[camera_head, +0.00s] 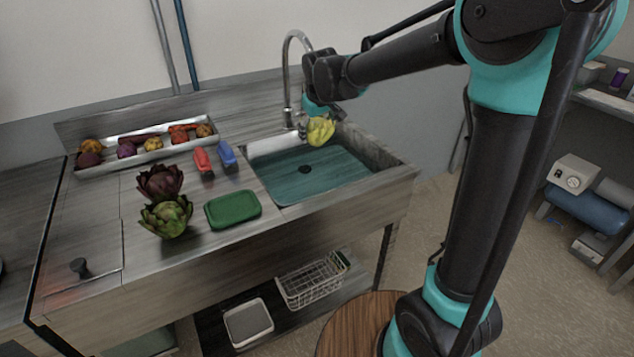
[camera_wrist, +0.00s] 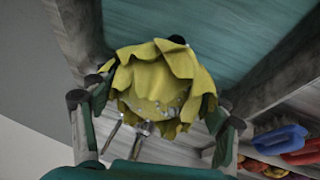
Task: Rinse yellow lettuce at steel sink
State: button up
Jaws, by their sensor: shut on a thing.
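The yellow lettuce (camera_head: 320,131) is held in my gripper (camera_head: 318,118) over the back part of the steel sink (camera_head: 375,184). In the wrist view the ruffled yellow lettuce (camera_wrist: 162,85) sits between the two fingers of my gripper (camera_wrist: 160,112), which are shut on it. The sink basin shows blue-green behind it in the wrist view (camera_wrist: 225,35). The tall curved faucet (camera_head: 287,75) stands at the back of the sink, just left of my gripper. I cannot tell whether water is running.
A long tray (camera_head: 110,162) of vegetables lies at the back left. A red item (camera_head: 203,161), a blue item (camera_head: 227,153), a green board-like block (camera_head: 233,209), a green artichoke (camera_head: 166,218) and a dark purple artichoke (camera_head: 160,180) are on the counter. A wire basket (camera_head: 312,283) stands on the lower shelf.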

aim_at(317, 119)
jog(key=shift+r, duration=0.1)
jog(key=shift+r, duration=1.9)
jog(key=shift+s, duration=0.1)
